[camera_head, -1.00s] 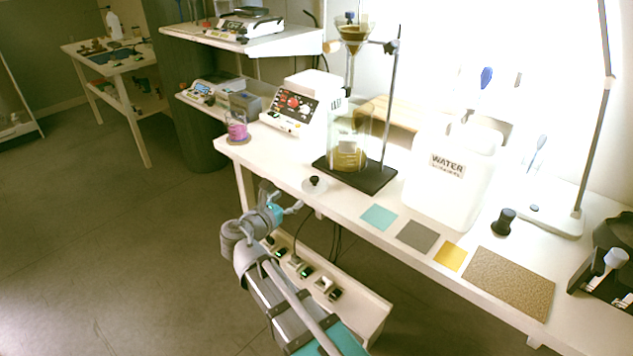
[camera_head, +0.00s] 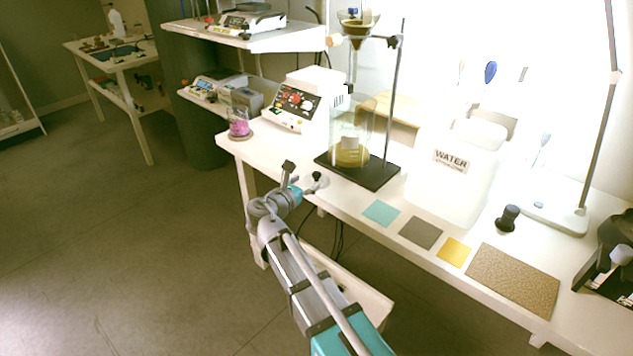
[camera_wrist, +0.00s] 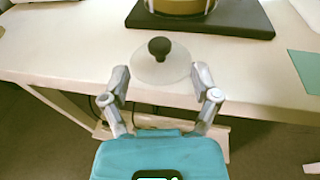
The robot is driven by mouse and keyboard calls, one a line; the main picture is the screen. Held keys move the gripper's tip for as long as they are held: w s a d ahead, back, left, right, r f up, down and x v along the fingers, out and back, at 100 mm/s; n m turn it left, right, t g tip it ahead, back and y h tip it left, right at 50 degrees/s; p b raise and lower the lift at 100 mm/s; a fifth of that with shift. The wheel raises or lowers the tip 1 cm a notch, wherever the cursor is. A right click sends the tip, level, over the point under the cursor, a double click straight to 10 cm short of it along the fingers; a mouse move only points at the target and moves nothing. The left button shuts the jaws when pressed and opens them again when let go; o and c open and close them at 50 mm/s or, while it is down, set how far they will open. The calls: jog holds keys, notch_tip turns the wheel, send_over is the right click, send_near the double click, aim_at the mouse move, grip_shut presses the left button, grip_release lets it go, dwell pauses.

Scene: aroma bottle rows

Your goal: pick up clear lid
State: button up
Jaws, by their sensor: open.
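The clear lid (camera_wrist: 162,70) is a round, see-through disc with a black knob (camera_wrist: 159,47). It lies on the white bench near its front edge. In the head view the black knob (camera_head: 317,176) shows beside my gripper, and part of the lid is hidden. My gripper (camera_wrist: 160,78) is open, with one finger on each side of the lid's near part in the wrist view. Its fingers are empty. In the head view my gripper (camera_head: 302,180) is at the bench's front edge. I cannot tell whether the fingers touch the lid.
A black stand base (camera_head: 358,171) with a glass vessel of yellow liquid is behind the lid. A beaker of pink liquid (camera_head: 239,128) stands to the left. Teal (camera_head: 381,213), grey and yellow squares lie to the right, before a white water container (camera_head: 450,185).

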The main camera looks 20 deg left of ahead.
aim_at(315, 175)
jog(key=shift+w+d, duration=0.1)
jog(key=shift+w, duration=0.35)
jog(key=shift+b+x, duration=0.4)
jog(key=shift+x, duration=2.25)
jog(key=shift+s, duration=0.1)
jog(key=c, duration=1)
